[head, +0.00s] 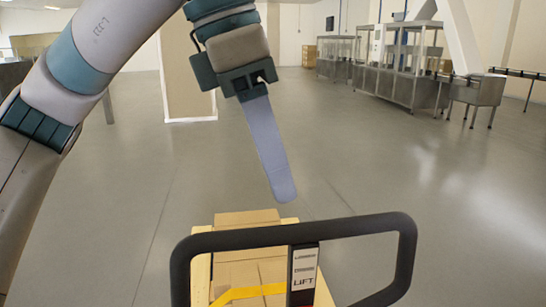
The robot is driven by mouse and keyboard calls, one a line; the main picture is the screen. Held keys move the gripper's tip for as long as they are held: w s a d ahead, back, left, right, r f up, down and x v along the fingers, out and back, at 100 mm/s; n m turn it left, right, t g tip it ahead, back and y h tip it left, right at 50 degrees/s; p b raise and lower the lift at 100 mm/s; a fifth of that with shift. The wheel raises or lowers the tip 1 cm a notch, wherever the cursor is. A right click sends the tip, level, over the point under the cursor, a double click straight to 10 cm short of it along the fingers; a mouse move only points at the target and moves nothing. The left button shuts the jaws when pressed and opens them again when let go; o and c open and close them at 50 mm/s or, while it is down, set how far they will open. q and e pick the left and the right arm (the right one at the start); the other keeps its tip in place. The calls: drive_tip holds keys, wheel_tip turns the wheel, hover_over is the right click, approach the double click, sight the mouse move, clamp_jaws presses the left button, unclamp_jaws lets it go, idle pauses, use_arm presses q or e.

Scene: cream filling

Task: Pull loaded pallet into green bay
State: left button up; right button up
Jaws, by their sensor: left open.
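A black loop handle (293,235) of a pallet jack stands close in front of me, with a control block marked LIFT (304,270) at its middle. Behind and below it, brown cardboard boxes (245,219) sit on a pale wooden pallet (200,280), partly hidden by the handle. My left gripper (281,190) hangs above the handle's far side, pointing down. It is seen edge-on, open and empty, and looks apart from the handle. My right gripper is out of view. No green bay shows in this view.
The grey floor (400,180) is clear around the pallet. Glass-sided metal machines (400,85) and a conveyor (520,73) line the right. Stacked boxes (309,55) stand far back.

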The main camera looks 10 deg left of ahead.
sight(296, 225)
use_arm(q)
drive_tip(key=shift+d, duration=0.1)
drive_tip(key=shift+f, duration=0.15)
drive_tip(key=p+x, duration=0.1)
drive_tip(key=x, duration=0.8)
drive_tip(key=shift+d+f+p, duration=0.15)
drive_tip(key=shift+f+p, duration=0.2)
drive_tip(key=shift+p, duration=0.05)
drive_tip(key=p+x, duration=0.1)
drive_tip(key=x, duration=0.5)
drive_tip(key=shift+d+f, duration=0.1)
drive_tip(key=shift+f, duration=0.2)
drive_tip(key=shift+w+d+f, duration=0.1)
drive_tip(key=shift+f, duration=0.2)
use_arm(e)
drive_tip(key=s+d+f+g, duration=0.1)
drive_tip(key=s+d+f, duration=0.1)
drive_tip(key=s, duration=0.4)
use_arm(q)
drive_tip(key=c, duration=0.9)
clamp_jaws()
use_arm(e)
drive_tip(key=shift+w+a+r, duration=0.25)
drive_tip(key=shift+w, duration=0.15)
